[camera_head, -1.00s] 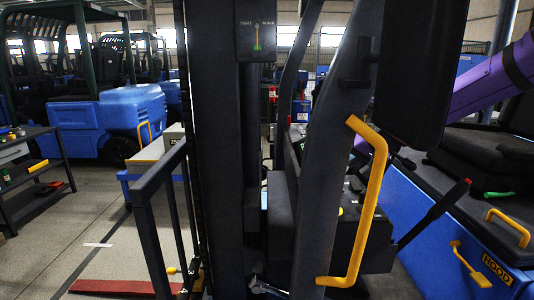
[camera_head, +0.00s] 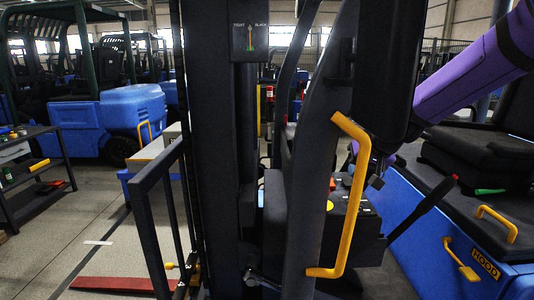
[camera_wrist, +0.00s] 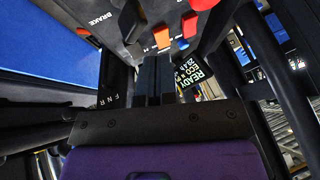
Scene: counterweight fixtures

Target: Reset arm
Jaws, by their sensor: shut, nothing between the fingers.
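My gripper (camera_wrist: 154,78) shows in the wrist view with its two dark fingers together and nothing between them. The fingers point toward a dark control panel carrying an orange switch (camera_wrist: 162,38), a red knob (camera_wrist: 190,23) and a blue knob (camera_wrist: 183,44). A lit display (camera_wrist: 193,72) reading READY and ECO sits just right of the fingers. In the head view my purple arm comes in from the upper right and passes partly behind a dark cab part. The gripper's fingertips cannot be made out clearly there.
A yellow grab handle (camera_head: 354,200) on the dark cab pillar stands close to my arm. A black lever (camera_head: 424,212) rises near the blue hood (camera_head: 440,235). The mast (camera_head: 211,150) fills the middle. Open floor (camera_head: 110,225) and a black shelf (camera_head: 40,170) lie left.

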